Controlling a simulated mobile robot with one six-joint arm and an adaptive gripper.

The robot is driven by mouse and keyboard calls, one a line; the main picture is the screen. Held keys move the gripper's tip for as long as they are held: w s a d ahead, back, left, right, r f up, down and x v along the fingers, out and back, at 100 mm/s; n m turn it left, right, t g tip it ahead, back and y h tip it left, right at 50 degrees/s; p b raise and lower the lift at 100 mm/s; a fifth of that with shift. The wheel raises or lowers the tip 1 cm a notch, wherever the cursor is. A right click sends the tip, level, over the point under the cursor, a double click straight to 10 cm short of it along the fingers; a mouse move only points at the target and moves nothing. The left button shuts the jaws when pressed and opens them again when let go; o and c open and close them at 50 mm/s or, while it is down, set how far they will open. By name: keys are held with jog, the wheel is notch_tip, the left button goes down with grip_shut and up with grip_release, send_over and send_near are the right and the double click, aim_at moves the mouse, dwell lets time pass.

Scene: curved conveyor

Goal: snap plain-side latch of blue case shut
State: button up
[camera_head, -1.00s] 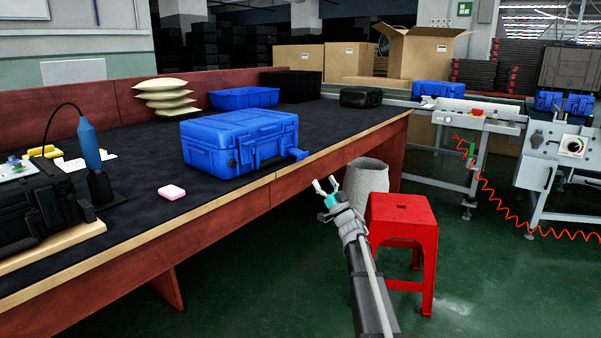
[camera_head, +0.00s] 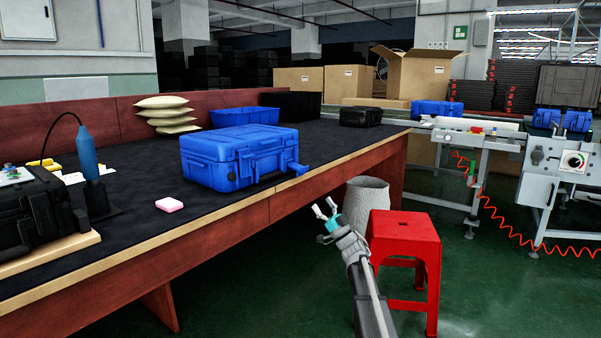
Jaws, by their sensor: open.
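The blue case (camera_head: 215,160) lies closed on the dark mat of the workbench, near its front edge. A blue latch (camera_head: 298,168) sticks out from the case's right end. Whether this is the plain-side latch, I cannot tell. The case's far sides are hidden. My gripper (camera_head: 325,209) is open and empty. It is in front of the bench, lower than the bench top and to the right of the case, apart from it.
A pink block (camera_head: 169,204) lies on the mat left of the case. A blue tray (camera_head: 244,117) and stacked cream bags (camera_head: 166,115) are behind. A red stool (camera_head: 404,225) and grey bin (camera_head: 366,197) stand right of my gripper. Conveyor equipment (camera_head: 478,138) is at right.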

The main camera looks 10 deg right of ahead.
aim_at(300, 171)
jog(key=shift+p+x, duration=4.6)
jog(key=shift+x, duration=2)
grip_shut()
jog(key=shift+r, duration=0.1)
